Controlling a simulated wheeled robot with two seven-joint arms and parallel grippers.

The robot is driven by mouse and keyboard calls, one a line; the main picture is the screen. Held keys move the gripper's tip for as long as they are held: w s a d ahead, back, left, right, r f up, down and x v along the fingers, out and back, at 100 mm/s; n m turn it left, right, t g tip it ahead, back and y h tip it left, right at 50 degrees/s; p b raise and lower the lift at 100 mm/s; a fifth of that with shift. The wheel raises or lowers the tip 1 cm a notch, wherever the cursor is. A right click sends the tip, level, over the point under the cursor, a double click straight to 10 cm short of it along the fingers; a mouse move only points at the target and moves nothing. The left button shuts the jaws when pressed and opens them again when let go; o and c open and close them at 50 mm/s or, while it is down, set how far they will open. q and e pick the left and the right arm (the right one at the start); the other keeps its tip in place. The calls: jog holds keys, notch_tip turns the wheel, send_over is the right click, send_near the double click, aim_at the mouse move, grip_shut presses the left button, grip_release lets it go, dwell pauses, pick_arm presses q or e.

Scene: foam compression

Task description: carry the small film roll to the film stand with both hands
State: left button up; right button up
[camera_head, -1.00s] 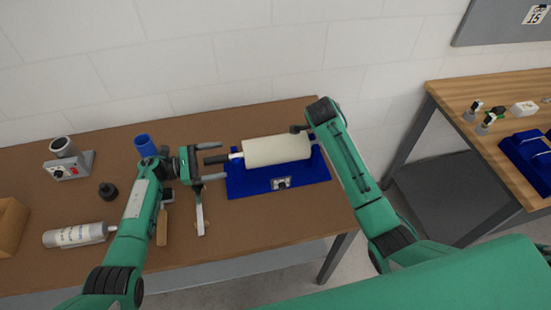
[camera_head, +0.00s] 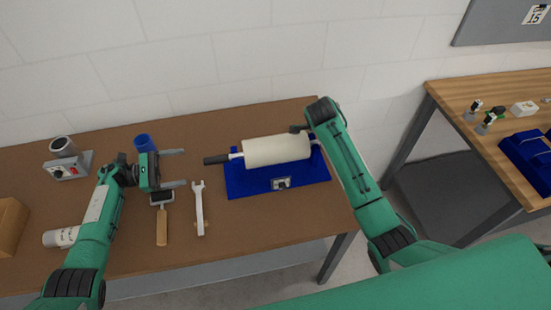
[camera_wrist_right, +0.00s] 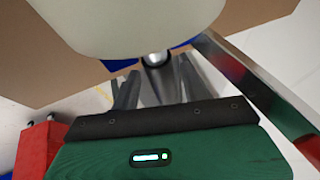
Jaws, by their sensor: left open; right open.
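The cream film roll (camera_head: 277,150) lies level over the blue film stand (camera_head: 236,186), its dark handle (camera_head: 216,160) pointing left. It fills the top of the right wrist view (camera_wrist_right: 135,22). My left gripper (camera_head: 184,168) is open and empty, left of the handle and apart from it. My right gripper (camera_wrist_right: 157,80) is open at the roll's right end; the metal shaft end (camera_wrist_right: 154,59) shows between its fingers, and I cannot tell whether they touch. In the head view the right gripper is mostly hidden by its own arm.
A blue cup (camera_head: 144,143), a grey device (camera_head: 68,165) and a white cylinder (camera_head: 60,238) stand or lie farther left. A second table (camera_head: 460,95) is at right, across a gap.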

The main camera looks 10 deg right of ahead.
pick_arm(q)
jog(key=shift+a, duration=0.15)
pick_arm(e)
jog(key=v, duration=1.2)
